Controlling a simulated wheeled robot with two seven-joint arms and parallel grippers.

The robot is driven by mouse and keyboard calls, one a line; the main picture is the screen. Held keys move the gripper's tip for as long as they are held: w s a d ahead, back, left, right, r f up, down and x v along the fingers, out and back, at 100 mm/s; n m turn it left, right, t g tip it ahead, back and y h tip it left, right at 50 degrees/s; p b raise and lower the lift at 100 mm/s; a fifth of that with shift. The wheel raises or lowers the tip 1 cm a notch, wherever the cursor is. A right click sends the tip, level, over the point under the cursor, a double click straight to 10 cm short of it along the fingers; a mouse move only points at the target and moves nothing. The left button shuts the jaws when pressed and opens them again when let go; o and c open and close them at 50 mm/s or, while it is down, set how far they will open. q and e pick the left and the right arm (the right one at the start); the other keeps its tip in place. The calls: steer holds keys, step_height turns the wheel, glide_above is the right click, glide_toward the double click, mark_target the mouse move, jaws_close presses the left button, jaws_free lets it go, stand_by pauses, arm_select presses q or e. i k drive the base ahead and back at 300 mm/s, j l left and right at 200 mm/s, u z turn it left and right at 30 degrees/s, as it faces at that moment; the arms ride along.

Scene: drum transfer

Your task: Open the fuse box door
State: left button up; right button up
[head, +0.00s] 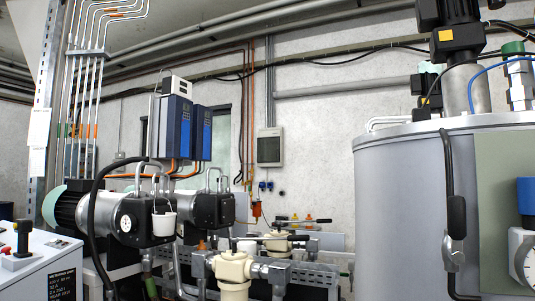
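A small light-grey box (268,147) with a darker front panel hangs on the far white wall, near the middle of the head view. It looks like the fuse box, and its door appears closed. It is small in the picture, so I cannot make out a handle or latch. Neither of my grippers shows in the head view.
Pumps with motors (120,212) and pipework with beige valves (235,268) stand between me and the wall. A large grey tank (400,200) fills the right side. A white control panel (40,265) is at lower left. Blue units (175,128) hang left of the box.

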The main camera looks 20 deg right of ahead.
mark_target(268, 148)
steer(key=u, duration=3.25)
steer(key=i+l+z, duration=0.15)
steer(key=i+z, duration=0.15)
steer(key=z, duration=0.15)
steer(key=i+z, duration=0.65)
steer(key=z, duration=0.3)
steer(key=i+j+z, duration=0.1)
steer(key=i+z, duration=0.3)
steer(key=i, duration=3.55)
